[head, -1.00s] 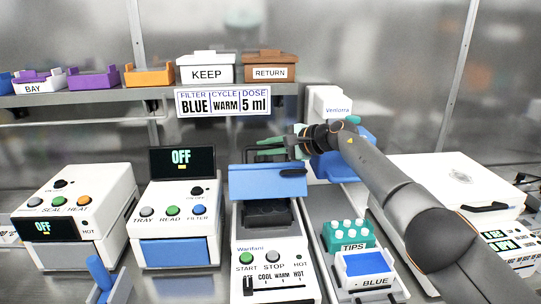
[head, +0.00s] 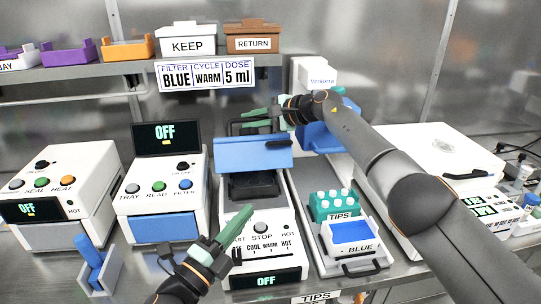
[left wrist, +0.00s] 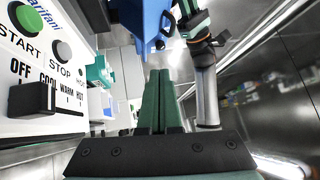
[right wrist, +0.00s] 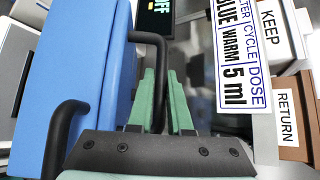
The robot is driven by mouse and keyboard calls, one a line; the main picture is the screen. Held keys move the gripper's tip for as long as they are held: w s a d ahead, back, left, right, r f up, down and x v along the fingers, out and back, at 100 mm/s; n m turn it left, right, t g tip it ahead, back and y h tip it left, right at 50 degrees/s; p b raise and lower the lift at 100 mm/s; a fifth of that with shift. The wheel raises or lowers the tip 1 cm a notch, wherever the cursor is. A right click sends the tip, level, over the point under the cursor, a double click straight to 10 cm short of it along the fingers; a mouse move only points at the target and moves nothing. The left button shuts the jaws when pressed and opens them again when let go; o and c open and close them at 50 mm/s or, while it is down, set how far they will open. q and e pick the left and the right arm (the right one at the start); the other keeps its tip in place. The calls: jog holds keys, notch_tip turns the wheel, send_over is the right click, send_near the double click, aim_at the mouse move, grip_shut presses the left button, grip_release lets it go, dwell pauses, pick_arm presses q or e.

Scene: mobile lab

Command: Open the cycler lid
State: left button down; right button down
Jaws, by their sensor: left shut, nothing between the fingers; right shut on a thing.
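The cycler (head: 245,205) is white, with a blue lid (head: 252,154) raised and tilted back above its black well (head: 252,187). A black bar handle (head: 240,127) stands at the lid's top; it also shows in the right wrist view (right wrist: 131,60). My right gripper (head: 250,114) is shut on this handle. My left gripper (head: 245,212) is shut and empty, above the cycler's front panel, hiding the START button from the head view. The left wrist view shows the START button (left wrist: 29,19) and the cycle slider (left wrist: 40,98), apart from the fingers.
A white machine (head: 160,195) stands left of the cycler. To its right are a teal tip rack (head: 336,206) and a BLUE box (head: 351,236). A blue-handled item (head: 95,262) stands front left. A shelf (head: 110,68) with bins runs behind.

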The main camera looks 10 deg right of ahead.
pick_arm(q)
notch_tip(320, 180, up, 2)
jog(key=w+m+g+h, duration=0.1)
jog(key=w+m, duration=0.1)
jog(key=m, duration=0.1)
send_near(281, 144)
jog(key=shift+m, duration=0.3)
jog(key=shift+x, duration=2.9)
